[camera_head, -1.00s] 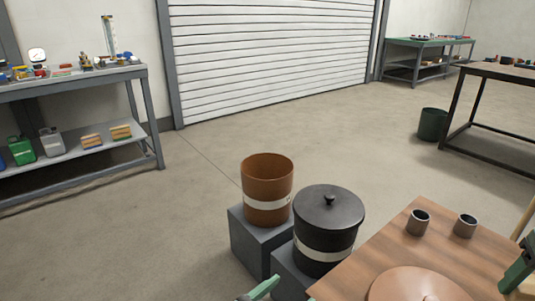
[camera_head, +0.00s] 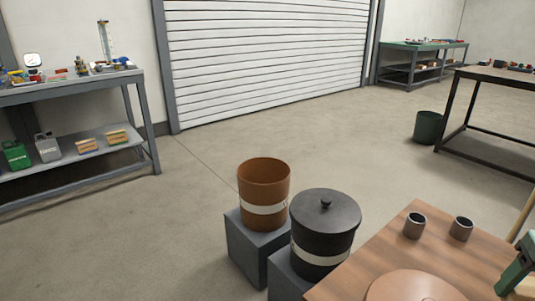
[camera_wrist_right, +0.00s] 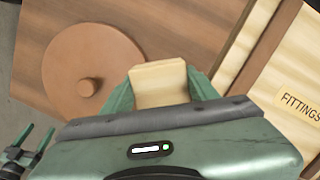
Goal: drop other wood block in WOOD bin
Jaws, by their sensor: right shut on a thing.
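In the wrist view my right gripper (camera_wrist_right: 162,88) is shut on a pale wood block (camera_wrist_right: 158,80), held above the brown table. In the head view this gripper (camera_head: 514,277) shows only partly at the right edge. A brown bin (camera_head: 263,180) with a white band stands open on a grey block. A black bin (camera_head: 318,245) beside it has its lid on. I cannot read either band. My left gripper (camera_wrist_right: 30,142) shows at the lower left of the wrist view, fingers apart and empty; it is outside the head view.
A round brown lid with a knob (camera_wrist_right: 92,70) lies on the table (camera_head: 375,262). A wooden tray labelled FITTINGS (camera_wrist_right: 297,103) is at the right. Open floor lies behind the bins.

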